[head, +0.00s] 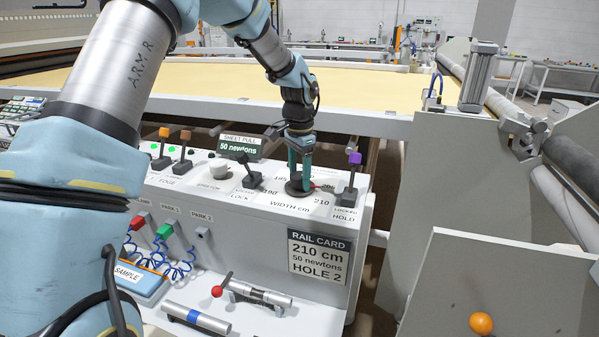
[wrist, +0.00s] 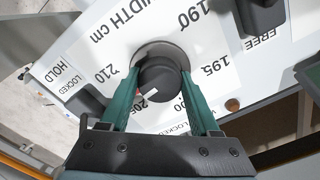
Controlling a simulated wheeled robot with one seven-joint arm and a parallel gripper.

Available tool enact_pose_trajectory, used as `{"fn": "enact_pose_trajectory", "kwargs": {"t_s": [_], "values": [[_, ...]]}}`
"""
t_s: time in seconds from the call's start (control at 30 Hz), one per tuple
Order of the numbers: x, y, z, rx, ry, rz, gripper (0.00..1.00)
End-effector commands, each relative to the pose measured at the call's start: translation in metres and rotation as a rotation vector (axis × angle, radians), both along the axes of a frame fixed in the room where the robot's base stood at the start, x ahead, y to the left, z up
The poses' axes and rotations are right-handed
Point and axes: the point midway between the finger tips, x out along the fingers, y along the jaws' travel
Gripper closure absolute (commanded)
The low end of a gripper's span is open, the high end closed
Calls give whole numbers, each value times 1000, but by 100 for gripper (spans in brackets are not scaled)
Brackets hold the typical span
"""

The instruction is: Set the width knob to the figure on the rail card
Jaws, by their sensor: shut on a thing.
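The rail card (head: 318,270) on the console front reads 210 cm, 50 newtons, HOLE 2. The width knob (head: 297,190) is a round dark knob on the console top, ringed by figures from 190 to 210. My gripper (head: 300,176) comes down on it from above. In the wrist view the teal fingers of my gripper (wrist: 160,82) are on either side of the dark knob (wrist: 166,76), shut on it. Its white mark and a bit of red face the 205 side, short of 210; the left finger partly hides this area.
A purple-topped hold lever (head: 354,160) marked LOCKED stands right of the knob. A black lock lever (head: 248,172) stands to its left. The sheet pull display (head: 240,146) reads 50 newtons. A red-balled handle (head: 217,291) is on the lower shelf.

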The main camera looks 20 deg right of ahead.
Motion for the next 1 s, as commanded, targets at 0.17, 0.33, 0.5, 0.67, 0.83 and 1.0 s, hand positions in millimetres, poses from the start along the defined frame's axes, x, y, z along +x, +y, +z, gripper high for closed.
{"fn": "enact_pose_trajectory", "kwargs": {"t_s": [0.17,0.33,0.5,0.67,0.83,1.0], "values": [[0,0,2,-1,0,-168,93],[1,0,2,-1,0,-321,93],[1,-1,2,-2,0,-452,93],[1,-1,1,-2,-1,-548,93],[0,-1,1,-2,0,-614,93],[1,-1,0,-2,-1,-649,93]]}}
